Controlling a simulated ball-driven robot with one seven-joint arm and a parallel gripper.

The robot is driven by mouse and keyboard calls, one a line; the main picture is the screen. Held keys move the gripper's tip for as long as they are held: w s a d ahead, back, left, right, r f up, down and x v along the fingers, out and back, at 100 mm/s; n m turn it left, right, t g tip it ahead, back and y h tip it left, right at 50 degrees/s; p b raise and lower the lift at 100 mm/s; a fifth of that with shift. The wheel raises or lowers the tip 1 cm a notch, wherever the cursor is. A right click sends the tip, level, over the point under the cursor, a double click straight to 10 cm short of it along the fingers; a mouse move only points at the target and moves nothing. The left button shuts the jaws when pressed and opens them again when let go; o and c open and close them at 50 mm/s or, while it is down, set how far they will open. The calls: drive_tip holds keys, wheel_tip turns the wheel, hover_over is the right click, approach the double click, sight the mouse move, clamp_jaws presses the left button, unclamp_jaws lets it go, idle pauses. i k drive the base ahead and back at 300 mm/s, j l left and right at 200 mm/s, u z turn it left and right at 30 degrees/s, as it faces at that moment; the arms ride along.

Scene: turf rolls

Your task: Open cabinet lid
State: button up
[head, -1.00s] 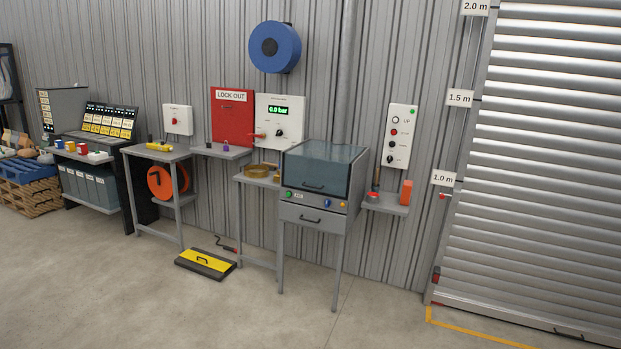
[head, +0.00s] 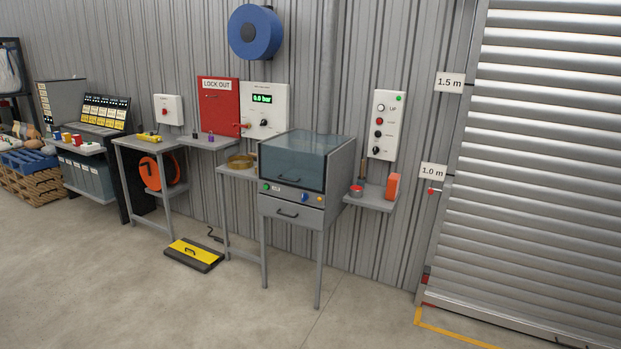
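A grey cabinet (head: 266,189) on thin legs stands against the wall near the middle. Its see-through, blue-tinted lid (head: 300,158) is down, with a dark bar handle (head: 290,186) low on its front. Below the lid is a panel with green, blue and yellow buttons, and below that a drawer (head: 291,210) with its own dark handle, shut. A red LOCK OUT cabinet (head: 219,113) with its door shut hangs on the wall to the left. My gripper is not in view.
Left of the cabinet is a shelf with a brass-coloured ring (head: 240,161). Right of it a small shelf (head: 371,200) holds a red tin and an orange block. A yellow-topped pedal (head: 193,254) lies on the floor at left. The concrete floor in front is clear.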

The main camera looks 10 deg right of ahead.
sight(300, 140)
drive_tip(key=i+l, duration=1.2)
drive_tip(key=i+j, duration=0.15)
drive_tip(key=i, duration=0.3)
drive_tip(key=i+j, duration=0.15)
drive_tip(key=i, duration=0.3)
drive_tip(key=i+j, duration=0.15)
drive_tip(key=i, duration=0.3)
drive_tip(key=i+j+z, duration=0.1)
drive_tip(key=i, duration=0.35)
drive_tip(key=i+j, duration=0.85)
drive_tip(key=i, duration=0.3)
